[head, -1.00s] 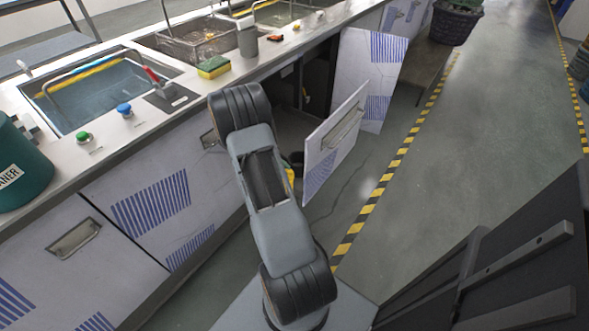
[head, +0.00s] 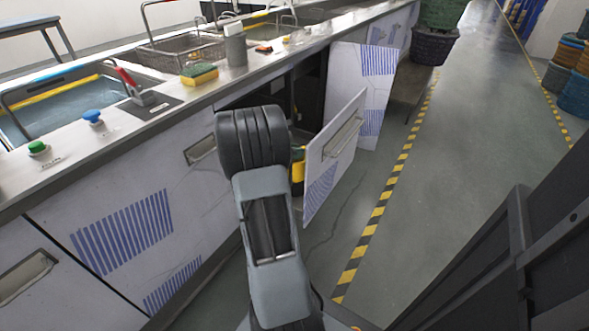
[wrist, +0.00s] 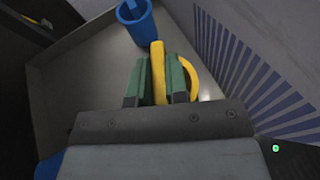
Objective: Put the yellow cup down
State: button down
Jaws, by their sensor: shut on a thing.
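The yellow cup shows in the wrist view (wrist: 157,62) as a yellow wall between my fingertips, with a curved yellow handle on the right. My gripper (wrist: 160,82) has green fingers and is shut on the cup. It is over a pale open drawer (wrist: 95,60). I cannot tell whether the cup touches the drawer floor. In the head view a yellow piece of the cup (head: 298,168) shows beside the drawer front; my arm hides the rest and the gripper.
A blue cup (wrist: 135,22) stands in the drawer beyond my fingers. The drawer front (head: 335,150) sticks out, with an open cabinet door (head: 372,90) behind it. A sponge (head: 199,75) lies on the counter (head: 140,130).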

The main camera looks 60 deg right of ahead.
notch_tip(320, 180, down, 5)
jog(key=shift+b, duration=1.15)
jog(key=c, duration=1.1)
grip_release()
